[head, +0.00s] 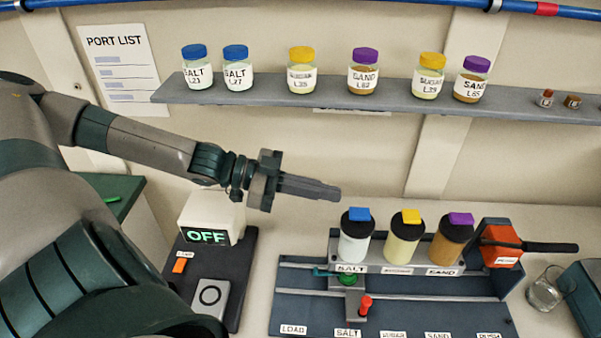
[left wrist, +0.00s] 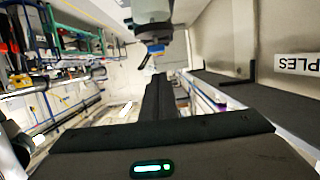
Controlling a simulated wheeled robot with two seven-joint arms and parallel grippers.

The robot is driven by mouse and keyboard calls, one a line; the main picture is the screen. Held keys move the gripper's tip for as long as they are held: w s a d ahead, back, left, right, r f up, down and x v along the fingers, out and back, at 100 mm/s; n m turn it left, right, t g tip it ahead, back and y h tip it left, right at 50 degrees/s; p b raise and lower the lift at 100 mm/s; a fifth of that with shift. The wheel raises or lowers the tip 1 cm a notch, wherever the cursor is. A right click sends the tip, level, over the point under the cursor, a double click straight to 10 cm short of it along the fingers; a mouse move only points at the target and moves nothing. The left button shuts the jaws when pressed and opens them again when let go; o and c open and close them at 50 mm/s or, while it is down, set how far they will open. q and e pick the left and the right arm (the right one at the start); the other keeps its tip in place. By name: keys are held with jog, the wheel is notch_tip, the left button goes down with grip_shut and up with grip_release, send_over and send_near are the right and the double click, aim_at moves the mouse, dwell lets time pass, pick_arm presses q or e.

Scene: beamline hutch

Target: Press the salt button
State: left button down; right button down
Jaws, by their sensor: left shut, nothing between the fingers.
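The salt dispenser (head: 354,243) is a clear jar of white grains with a black top, above a label reading SALT. Its blue button (head: 359,214) sits on that top. My left gripper (head: 336,193) is shut and empty, its fingers pointing right. In the head view its tips appear just up and left of the blue button, with a small visible gap. The shut fingers also show in the left wrist view (left wrist: 158,97), where I cannot make out the blue button for certain. My right gripper is in neither view.
Beside the salt dispenser stand a yellow-button dispenser (head: 404,242) and a purple-button sand dispenser (head: 450,242). An orange block (head: 500,245) with a dark handle and a glass beaker (head: 545,290) are at the right. A shelf (head: 330,96) of jars runs behind. An OFF display (head: 207,237) is at the left.

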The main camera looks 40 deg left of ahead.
pick_arm(q)
jog(key=shift+b+v, duration=0.85)
jog(key=shift+v, duration=1.6)
jog(key=shift+s+d+f, duration=0.1)
